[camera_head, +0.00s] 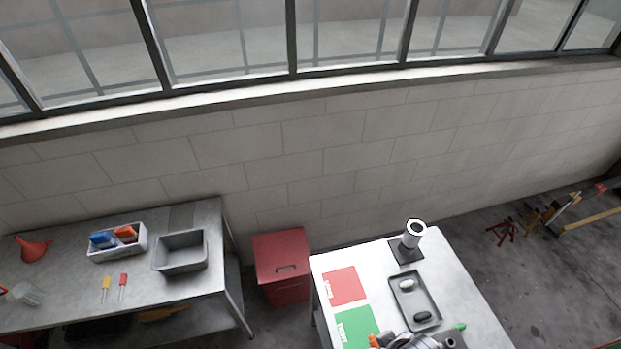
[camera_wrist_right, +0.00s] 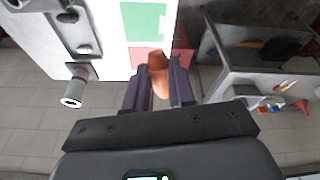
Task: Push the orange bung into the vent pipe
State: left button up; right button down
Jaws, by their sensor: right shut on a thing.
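The orange bung (camera_wrist_right: 158,75) is held between the two dark fingers of my right gripper (camera_wrist_right: 158,88) in the right wrist view. Its lower part is partly hidden by the fingers. My left gripper is not in view.
The right table (camera_head: 460,285) carries a red mat (camera_head: 345,286), a green mat (camera_head: 356,327) and a grey tray (camera_head: 414,300) with dark and light pieces. A red bin (camera_head: 281,267) stands between the tables. The left bench (camera_head: 190,284) holds a grey bin (camera_head: 181,252) and a red funnel (camera_head: 33,248).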

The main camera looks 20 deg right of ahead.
jog(key=w+r, duration=0.2)
jog(key=w, duration=0.6)
jog(key=w+a+r+m, duration=0.1)
jog(key=w, duration=0.8)
jog(key=shift+a+r+m, duration=0.2)
jog(key=shift+r+m, duration=0.1)
jog(key=shift+r, duration=0.05)
